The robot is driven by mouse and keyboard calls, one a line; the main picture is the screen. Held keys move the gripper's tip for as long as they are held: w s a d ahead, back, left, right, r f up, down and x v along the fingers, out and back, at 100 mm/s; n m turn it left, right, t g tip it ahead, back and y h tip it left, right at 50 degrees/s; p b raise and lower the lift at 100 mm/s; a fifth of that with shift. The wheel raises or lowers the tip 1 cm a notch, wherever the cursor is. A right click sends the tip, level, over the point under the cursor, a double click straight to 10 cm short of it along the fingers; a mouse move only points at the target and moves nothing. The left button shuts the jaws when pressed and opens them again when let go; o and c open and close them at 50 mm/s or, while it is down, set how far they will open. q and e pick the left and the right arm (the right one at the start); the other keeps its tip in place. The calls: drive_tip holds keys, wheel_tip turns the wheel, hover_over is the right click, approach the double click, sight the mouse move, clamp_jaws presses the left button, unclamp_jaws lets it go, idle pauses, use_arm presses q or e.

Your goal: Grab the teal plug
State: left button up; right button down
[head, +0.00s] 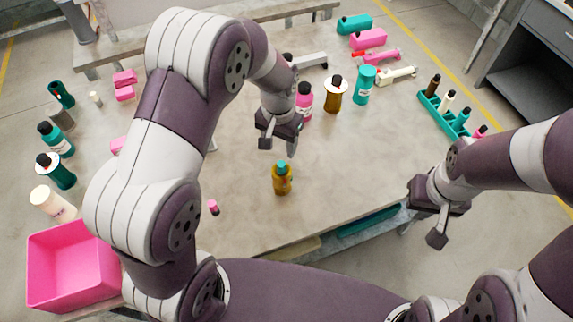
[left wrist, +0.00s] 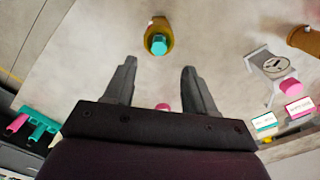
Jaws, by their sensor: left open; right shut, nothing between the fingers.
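The teal plug (head: 282,166) sits on top of an amber bottle (head: 282,182) that stands upright near the middle of the table. In the left wrist view the plug (left wrist: 158,45) is a teal, roughly hexagonal top on the amber bottle (left wrist: 160,26). My left gripper (head: 280,139) is open and empty, above and behind the bottle in the head view. In the left wrist view the plug lies just beyond the gap between its fingertips (left wrist: 159,68), roughly centred and untouched. My right gripper (head: 437,236) is shut and empty off the table's right side.
Pink (head: 305,98), amber (head: 335,96) and teal (head: 365,85) bottles stand behind the left gripper. A teal rack (head: 440,112) is at the right. A pink bin (head: 72,268) is at front left. A small pink piece (head: 213,207) lies left of the bottle. Table right of the bottle is clear.

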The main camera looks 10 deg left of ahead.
sight(281, 164)
use_arm(q)
wheel_tip(281, 164, down, 9)
drive_tip(key=shift+r+p, duration=0.2)
drive_tip(key=shift+p, duration=0.95)
drive_tip(key=shift+w+d+f, duration=0.15)
drive_tip(key=shift+d+f, duration=0.05)
drive_tip(key=shift+f, duration=0.3)
drive_tip(key=shift+a, duration=0.1)
drive_tip(key=c, duration=0.8)
clamp_jaws()
